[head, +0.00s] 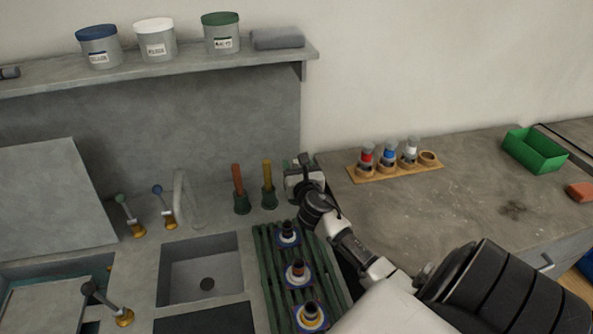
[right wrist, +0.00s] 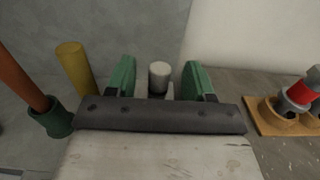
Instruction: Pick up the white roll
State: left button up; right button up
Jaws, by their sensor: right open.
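The white roll (right wrist: 159,76) is a pale upright cylinder in the right wrist view, standing between the two green fingers of my right gripper (right wrist: 160,78). Gaps show on both sides of it, so the fingers are open and apart from it. Its lower part is hidden by the gripper's dark front edge. In the head view my right gripper (head: 302,162) is at the back of the counter, just right of the yellow roll. I cannot make out the white roll there behind the gripper. My left gripper is not in view.
An orange roll (head: 237,177) and a yellow roll (head: 267,172) stand in green holders close left of my gripper. A green slatted rack (head: 268,277) with spools is in front. A wooden holder (head: 435,168) with banded jars and a green bin (head: 534,152) stand right.

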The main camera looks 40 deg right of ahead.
jog(key=shift+x, duration=1.45)
jog(key=shift+r, duration=0.1)
grip_shut()
